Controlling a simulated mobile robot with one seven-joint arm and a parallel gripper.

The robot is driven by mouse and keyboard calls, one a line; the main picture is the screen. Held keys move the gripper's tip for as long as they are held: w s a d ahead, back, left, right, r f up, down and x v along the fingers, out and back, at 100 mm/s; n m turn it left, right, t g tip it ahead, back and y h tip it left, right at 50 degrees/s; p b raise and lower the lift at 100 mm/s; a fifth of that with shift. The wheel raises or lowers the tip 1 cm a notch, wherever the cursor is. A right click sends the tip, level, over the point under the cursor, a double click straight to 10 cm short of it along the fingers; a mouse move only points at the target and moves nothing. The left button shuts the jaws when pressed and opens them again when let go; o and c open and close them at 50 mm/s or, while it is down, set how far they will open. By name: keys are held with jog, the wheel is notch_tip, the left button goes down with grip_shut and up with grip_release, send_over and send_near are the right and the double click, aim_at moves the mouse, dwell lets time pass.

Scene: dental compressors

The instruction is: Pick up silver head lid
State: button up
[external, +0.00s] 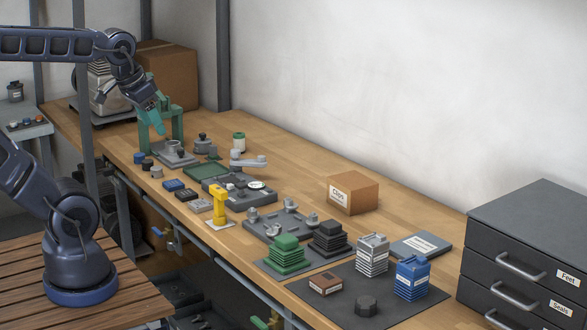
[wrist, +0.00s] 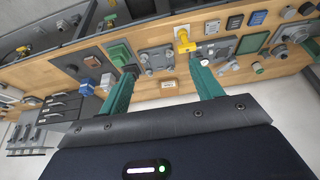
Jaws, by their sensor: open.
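The silver head (external: 372,254) is a finned block with a lid-like top, standing on the dark mat at the front right of the bench. I cannot clearly tell its lid apart from the fins below. In the wrist view a small grey block (wrist: 108,81) beside the left finger looks like it. My gripper (external: 157,122) is high at the far left end of the bench, by the green frame, well apart from the silver head. In the wrist view my gripper (wrist: 163,68) has its two green fingers spread wide with nothing between them.
Green (external: 286,254), black (external: 329,238) and blue (external: 411,278) finned heads stand around the silver one. A blue-grey booklet (external: 421,246) lies behind it. A cardboard box (external: 352,192), grey drawers (external: 535,240) and a yellow stand (external: 219,205) are also there. The bench's back strip is mostly clear.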

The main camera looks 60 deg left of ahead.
jog(key=shift+o, duration=1.2)
jog(key=m+g+h, duration=0.5)
jog(key=m, duration=1.3)
send_over(374, 240)
jog(key=a, duration=0.5)
notch_tip(374, 240, down, 16)
jog(key=f, duration=0.1)
jog(key=shift+y, duration=0.3)
jog(key=x, duration=1)
jog(key=shift+w+d, duration=0.2)
jog(key=shift+d, duration=0.1)
jog(key=c, duration=1.1)
